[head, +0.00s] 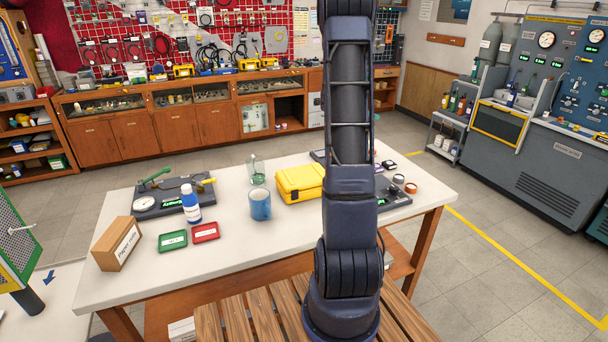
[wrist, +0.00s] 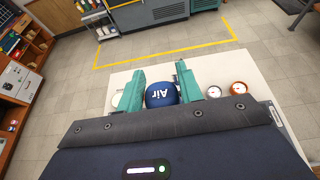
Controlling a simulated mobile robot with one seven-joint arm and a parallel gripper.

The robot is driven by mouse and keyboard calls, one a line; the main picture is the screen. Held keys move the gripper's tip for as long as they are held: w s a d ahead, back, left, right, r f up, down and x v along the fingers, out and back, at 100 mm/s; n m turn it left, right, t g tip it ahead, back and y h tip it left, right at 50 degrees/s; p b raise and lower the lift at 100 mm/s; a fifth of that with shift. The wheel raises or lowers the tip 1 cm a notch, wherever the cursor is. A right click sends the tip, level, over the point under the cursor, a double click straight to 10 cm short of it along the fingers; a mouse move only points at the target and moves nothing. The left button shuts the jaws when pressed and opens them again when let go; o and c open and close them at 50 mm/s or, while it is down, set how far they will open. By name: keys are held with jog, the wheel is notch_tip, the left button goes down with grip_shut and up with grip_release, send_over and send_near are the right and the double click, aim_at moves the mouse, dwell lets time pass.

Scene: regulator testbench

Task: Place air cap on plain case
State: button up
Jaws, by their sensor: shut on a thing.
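The blue air cap (wrist: 161,95) shows in the wrist view with "Air" in white letters on it. My gripper (wrist: 160,80) has its two teal fingers on either side of the cap and is shut on it, above the white table. In the head view my arm hides both the gripper and the cap. I cannot tell which thing is the plain case. A yellow case (head: 299,182) lies on the table just left of my arm.
The table's front middle is clear.

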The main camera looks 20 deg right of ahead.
jog(key=a+r, duration=0.3)
jog(key=a, duration=1.6)
jog(key=r, duration=0.1)
send_over(300, 174)
notch_tip(300, 174, down, 19)
jog(key=shift+f, duration=0.15)
jog(key=shift+f, duration=0.1)
jog(key=o, duration=1)
